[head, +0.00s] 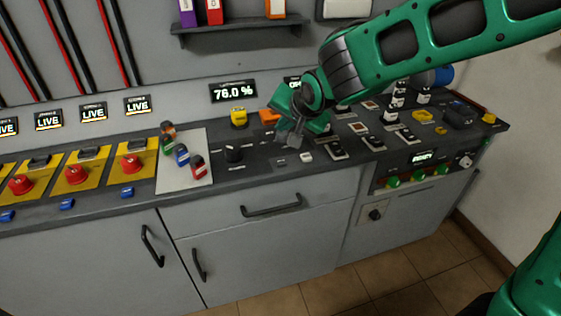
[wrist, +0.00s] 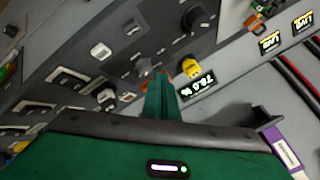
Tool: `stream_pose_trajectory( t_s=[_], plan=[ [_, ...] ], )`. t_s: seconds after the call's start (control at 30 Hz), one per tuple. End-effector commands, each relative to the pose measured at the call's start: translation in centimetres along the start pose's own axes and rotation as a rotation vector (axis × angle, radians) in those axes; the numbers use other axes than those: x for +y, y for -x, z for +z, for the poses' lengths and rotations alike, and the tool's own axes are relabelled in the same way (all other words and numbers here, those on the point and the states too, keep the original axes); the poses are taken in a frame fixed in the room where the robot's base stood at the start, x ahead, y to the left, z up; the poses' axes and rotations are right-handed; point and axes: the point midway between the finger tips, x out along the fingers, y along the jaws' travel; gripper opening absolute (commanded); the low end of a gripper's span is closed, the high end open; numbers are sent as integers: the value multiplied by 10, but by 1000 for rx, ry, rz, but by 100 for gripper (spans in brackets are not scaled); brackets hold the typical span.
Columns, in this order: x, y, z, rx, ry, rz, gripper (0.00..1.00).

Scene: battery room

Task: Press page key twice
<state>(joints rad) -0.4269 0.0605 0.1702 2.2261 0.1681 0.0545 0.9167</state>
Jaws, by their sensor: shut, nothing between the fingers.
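My gripper (head: 291,138) is shut and empty above the dark counter panel, left of the middle switches. Its green fingers also show in the wrist view (wrist: 162,95), close together. Two small keys sit on the panel near it: a pale one (head: 306,156) and a greyer one (head: 281,161), both just in front of the fingers in the head view. In the wrist view the pale key (wrist: 100,50) and the other key (wrist: 133,27) are apart from the fingers. I cannot read their labels, so I cannot tell which is the page key.
A black knob (head: 234,153) and a yellow part (head: 239,116) stand left of my gripper. A pale board (head: 184,174) bears several coloured pieces. Black-and-white switches (head: 337,149) lie to the right.

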Motion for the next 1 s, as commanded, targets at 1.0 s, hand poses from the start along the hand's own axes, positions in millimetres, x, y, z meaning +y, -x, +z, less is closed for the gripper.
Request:
stream_pose_trajectory(
  t_s=[1.0],
  plan=[
    [42, -57, 42, -1, 0, 1, 0]
  ],
)
